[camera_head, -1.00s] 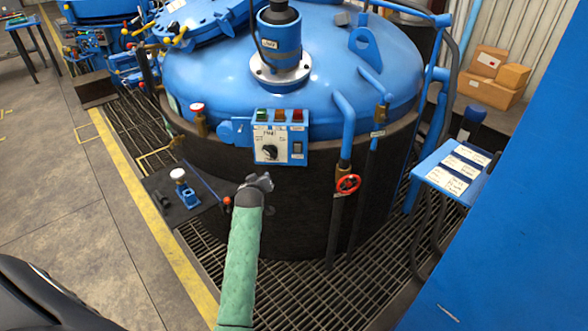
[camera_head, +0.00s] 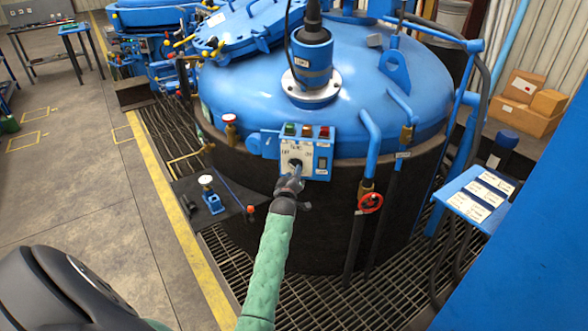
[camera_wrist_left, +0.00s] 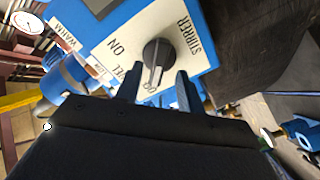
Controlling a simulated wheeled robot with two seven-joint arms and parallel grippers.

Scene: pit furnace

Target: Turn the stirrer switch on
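The stirrer switch is a black rotary knob (camera_wrist_left: 158,54) on a white plate marked STIRRER and ON. Its pointer bar points toward the bottom of the wrist view, near a label the bar partly covers. The plate is on a blue control box (camera_head: 321,162) at the front of the blue vessel. My left gripper (camera_head: 292,172) is in front of the box in the head view and partly hides the knob. In the wrist view its two fingers (camera_wrist_left: 158,88) are apart, one on each side of the pointer's lower end. I cannot tell whether they touch it. My right gripper is not visible.
Green, amber and red buttons (camera_head: 307,131) top the box. A red valve wheel (camera_head: 370,203) and blue pipes are to the right. A white-capped blue valve (camera_head: 211,195) is to the left. Floor grating (camera_head: 330,292) surrounds the vessel.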

